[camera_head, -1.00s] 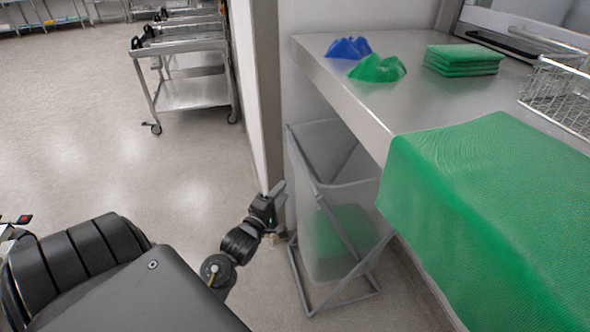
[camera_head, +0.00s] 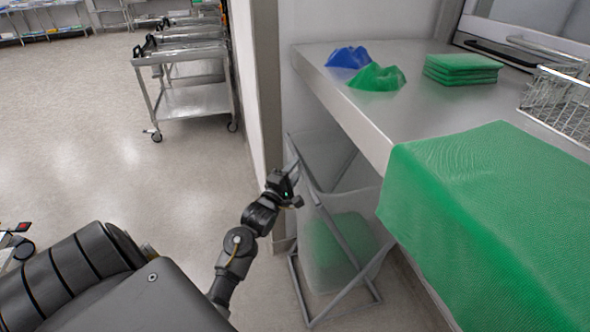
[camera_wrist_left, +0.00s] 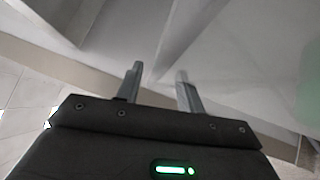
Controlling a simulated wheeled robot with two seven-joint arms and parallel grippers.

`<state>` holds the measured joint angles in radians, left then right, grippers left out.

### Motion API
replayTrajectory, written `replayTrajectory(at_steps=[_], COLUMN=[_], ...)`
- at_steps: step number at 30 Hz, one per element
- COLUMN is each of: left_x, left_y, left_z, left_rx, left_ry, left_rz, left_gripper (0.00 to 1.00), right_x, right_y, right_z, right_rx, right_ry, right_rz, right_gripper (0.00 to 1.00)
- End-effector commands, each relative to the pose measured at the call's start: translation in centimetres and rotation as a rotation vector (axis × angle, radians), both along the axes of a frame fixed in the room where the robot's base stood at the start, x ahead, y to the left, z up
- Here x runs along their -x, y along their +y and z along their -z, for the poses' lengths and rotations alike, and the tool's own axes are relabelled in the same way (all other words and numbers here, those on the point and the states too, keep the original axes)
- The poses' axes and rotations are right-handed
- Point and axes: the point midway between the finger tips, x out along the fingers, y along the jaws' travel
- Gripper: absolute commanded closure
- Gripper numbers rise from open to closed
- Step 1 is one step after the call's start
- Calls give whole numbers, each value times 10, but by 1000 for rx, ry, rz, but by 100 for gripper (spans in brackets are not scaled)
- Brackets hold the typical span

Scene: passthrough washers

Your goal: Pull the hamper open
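The hamper (camera_head: 337,243) is a translucent bag in a grey metal frame, standing partly under the steel counter. A green cloth shows through the lower part of its bag. My left gripper (camera_head: 293,172) is at the upper left edge of the hamper's frame. In the left wrist view the two fingers of my left gripper (camera_wrist_left: 158,82) stand apart, with pale surfaces and a light bar beyond them. I see nothing clearly held between them; whether they touch the frame cannot be told. My right gripper is not in view.
The steel counter (camera_head: 372,135) overhangs the hamper. A green cloth (camera_head: 480,200) drapes over its front edge; crumpled blue and green cloths, a folded green stack and a wire basket (camera_head: 557,105) lie on it. Metal carts (camera_head: 190,98) stand far left.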

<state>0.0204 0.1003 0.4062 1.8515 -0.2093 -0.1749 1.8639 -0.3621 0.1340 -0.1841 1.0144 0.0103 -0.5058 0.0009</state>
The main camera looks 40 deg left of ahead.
Motion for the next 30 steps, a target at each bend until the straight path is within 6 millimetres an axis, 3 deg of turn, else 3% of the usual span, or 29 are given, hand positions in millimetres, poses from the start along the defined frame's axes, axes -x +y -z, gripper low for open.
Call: replayTrajectory(at_steps=[11, 20, 30], left_x=[-7, -7, -6], left_y=[1, 1, 1], left_z=[-1, -1, -1], left_rx=[-1, -1, -1], left_ry=[1, 1, 2], left_rz=[0, -1, 2], left_gripper=[62, 100, 100], right_x=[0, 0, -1], right_y=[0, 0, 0], right_z=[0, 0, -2], right_rx=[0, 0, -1], right_ry=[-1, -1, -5], right_rz=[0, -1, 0], right_gripper=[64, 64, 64])
